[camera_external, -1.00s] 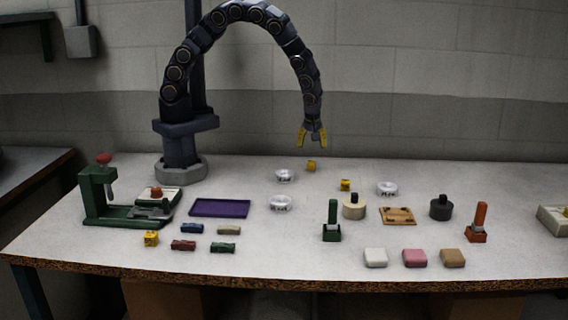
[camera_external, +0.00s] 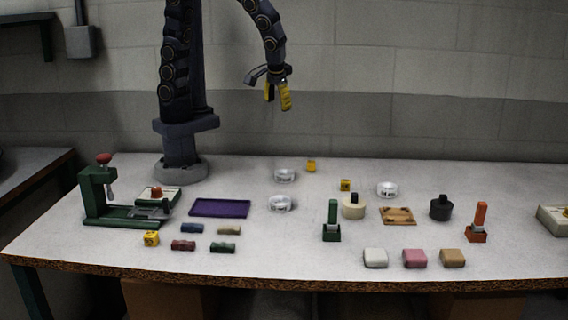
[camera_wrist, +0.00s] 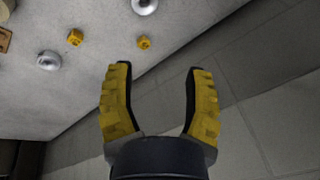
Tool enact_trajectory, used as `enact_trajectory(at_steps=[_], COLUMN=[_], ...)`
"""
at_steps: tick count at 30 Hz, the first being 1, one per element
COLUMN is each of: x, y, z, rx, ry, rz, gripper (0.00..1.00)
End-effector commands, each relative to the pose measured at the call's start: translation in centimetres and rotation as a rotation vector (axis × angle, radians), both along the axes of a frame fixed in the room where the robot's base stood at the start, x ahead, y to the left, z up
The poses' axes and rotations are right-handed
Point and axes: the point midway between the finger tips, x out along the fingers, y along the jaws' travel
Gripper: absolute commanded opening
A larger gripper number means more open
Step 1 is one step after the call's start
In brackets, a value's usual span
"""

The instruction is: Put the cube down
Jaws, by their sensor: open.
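Three yellow cubes are on the table. One cube (camera_external: 311,166) sits near the back edge, right of a small white dish. A second cube (camera_external: 346,185) is a little nearer, left of another white dish. A third cube (camera_external: 151,238) is at the front left by the green press. Two of the cubes also show in the wrist view, one nearer the table edge (camera_wrist: 144,42) and one farther left (camera_wrist: 75,38). My gripper (camera_external: 279,106) is raised well above the table's back edge. Its yellow fingers (camera_wrist: 160,98) are spread and nothing is between them.
White dishes (camera_external: 285,176) (camera_external: 280,203) (camera_external: 388,189) stand near the cubes. A purple tray (camera_external: 219,208), a green press (camera_external: 100,200), stamps and small blocks fill the middle and front.

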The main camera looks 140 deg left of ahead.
Motion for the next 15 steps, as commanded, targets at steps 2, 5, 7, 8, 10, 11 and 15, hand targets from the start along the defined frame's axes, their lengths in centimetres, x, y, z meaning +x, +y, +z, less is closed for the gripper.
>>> enact_trajectory(at_steps=[2,5,7,8,10,11,15], x=[-1.3,-3.7,-5.5,-6.5,-8.5,-9.3,-12.3], y=[-3.9,-8.5,-11.3,-12.4,-14.7,-15.4,-17.8], z=[2.4,4.3,5.4,5.7,6.3,6.5,6.9], rx=[-0.077,-0.184,-0.253,-0.282,-0.343,-0.363,-0.441], ry=[0.018,0.050,0.062,0.073,0.089,0.093,0.118], rz=[-0.226,-0.527,-0.746,-0.837,-1.037,-1.115,-1.387], gripper=[0.51,0.51,0.51,0.51,0.51,0.51,0.51])
